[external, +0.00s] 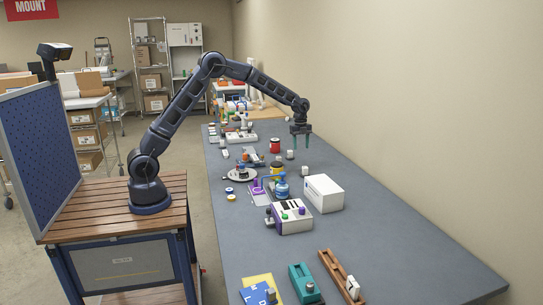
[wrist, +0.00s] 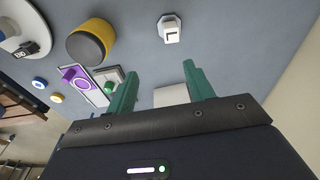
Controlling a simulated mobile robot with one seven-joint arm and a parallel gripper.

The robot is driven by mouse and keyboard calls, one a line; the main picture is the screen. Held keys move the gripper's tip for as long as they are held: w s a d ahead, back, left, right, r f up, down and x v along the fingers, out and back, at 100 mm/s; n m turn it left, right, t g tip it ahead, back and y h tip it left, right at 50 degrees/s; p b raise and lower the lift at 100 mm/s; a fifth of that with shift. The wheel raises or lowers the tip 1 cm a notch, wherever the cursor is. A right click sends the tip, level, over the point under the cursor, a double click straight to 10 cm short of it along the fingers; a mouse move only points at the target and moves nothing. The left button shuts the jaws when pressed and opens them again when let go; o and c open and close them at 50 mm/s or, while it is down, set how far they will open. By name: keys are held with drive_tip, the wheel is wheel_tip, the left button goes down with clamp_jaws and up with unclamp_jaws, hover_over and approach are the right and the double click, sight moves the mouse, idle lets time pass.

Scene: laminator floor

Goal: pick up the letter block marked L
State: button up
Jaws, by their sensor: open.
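The yellow-and-black cylinder (wrist: 91,41) stands left of the block. A white box (external: 323,193) stands nearer the camera. Another small white block (external: 290,154) and a red can (external: 275,146) are farther back. The wall bounds the bench on the right. The bench around the marked block is clear.

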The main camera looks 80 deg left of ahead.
drive_tip(key=m, duration=0.1)
approach(305, 168)
drive_tip(key=f, duration=0.5)
drive_tip(key=shift+w+a+f, duration=0.1)
drive_tip(key=shift+a+f, duration=0.15)
drive_tip(key=shift+f, duration=0.05)
drive_tip(key=shift+w+d+f, duration=0.1)
drive_tip(key=shift+d+f, duration=0.05)
drive_tip(key=shift+f, duration=0.7)
drive_tip(key=shift+w+d+f, duration=0.1)
drive_tip(key=shift+d+f, duration=0.1)
drive_tip(key=shift+f, duration=0.65)
drive_tip(key=shift+w+d+f, duration=0.1)
drive_tip(key=shift+d+f, duration=0.05)
drive_tip(key=shift+f, duration=0.7)
drive_tip(key=shift+c, duration=0.4)
clamp_jaws()
